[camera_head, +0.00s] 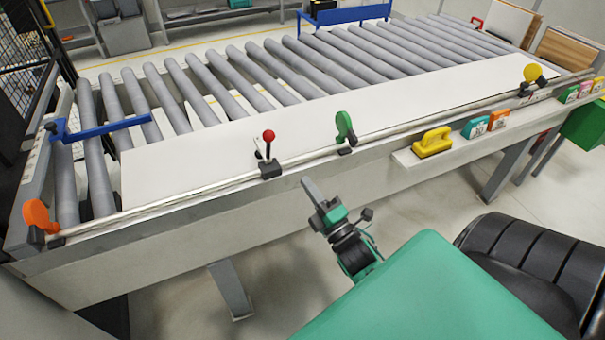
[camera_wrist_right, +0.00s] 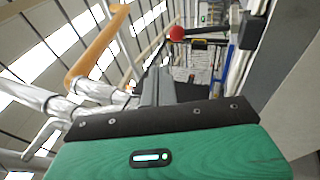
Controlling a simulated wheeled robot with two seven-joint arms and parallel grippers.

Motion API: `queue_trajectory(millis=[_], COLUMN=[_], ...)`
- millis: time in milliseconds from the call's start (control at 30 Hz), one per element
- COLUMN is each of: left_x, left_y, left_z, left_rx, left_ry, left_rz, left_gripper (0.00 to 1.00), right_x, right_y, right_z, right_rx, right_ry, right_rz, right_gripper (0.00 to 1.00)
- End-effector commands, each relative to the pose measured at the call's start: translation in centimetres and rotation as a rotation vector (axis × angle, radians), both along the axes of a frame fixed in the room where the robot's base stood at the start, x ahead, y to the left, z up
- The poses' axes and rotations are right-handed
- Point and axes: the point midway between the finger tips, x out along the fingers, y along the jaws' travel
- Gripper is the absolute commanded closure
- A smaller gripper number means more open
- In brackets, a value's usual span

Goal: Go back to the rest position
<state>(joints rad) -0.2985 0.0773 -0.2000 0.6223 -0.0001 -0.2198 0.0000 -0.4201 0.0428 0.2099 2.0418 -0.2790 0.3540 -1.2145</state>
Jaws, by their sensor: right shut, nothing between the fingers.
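My right gripper (camera_head: 312,190) shows in the head view in front of the table's near side, below the rail. Its fingers are closed together with nothing between them. The closed fingers also show in the right wrist view (camera_wrist_right: 157,88), pointing away from the green gripper body. The gripper is apart from the table and its levers in the head view. My left gripper is in neither view.
A roller table (camera_head: 215,82) carries a long white board (camera_head: 330,110). Its near rail holds an orange lever (camera_head: 38,215), a red-knobbed lever (camera_head: 268,137), a green lever (camera_head: 345,128) and a yellow knob (camera_head: 532,73). A yellow handle (camera_head: 432,142) sits on a ledge. Floor below shows free room.

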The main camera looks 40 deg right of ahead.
Motion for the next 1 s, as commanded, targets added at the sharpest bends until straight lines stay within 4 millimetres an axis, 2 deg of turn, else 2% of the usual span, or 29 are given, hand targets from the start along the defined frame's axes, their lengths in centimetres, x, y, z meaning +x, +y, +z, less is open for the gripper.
queue_trajectory(millis=[133, 633, 700, 767, 867, 967, 1000], left_x=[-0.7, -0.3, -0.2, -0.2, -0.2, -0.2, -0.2], left_y=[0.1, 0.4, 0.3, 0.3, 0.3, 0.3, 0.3], left_z=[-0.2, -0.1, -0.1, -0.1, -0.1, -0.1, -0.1], left_rx=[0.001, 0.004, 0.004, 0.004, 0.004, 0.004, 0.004], left_ry=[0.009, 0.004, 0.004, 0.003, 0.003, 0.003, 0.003], left_rz=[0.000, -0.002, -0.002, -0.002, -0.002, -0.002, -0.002], left_gripper=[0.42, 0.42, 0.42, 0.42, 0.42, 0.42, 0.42], right_x=[-0.3, -0.3, -0.1, 0.2, 0.9, 1.3, 1.2], right_y=[0.0, 0.0, 0.0, 0.1, 0.3, 1.0, 1.4], right_z=[0.0, -0.1, -0.7, -2.1, -6.8, -13.9, -17.0], right_rx=[0.000, 0.001, 0.013, 0.044, 0.144, 0.296, 0.364], right_ry=[0.000, 0.001, 0.014, 0.044, 0.141, 0.285, 0.349], right_rz=[0.000, 0.000, 0.003, 0.011, 0.029, 0.047, 0.052], right_gripper=[1.00, 1.00, 1.00, 1.00, 1.00, 1.00, 1.00])
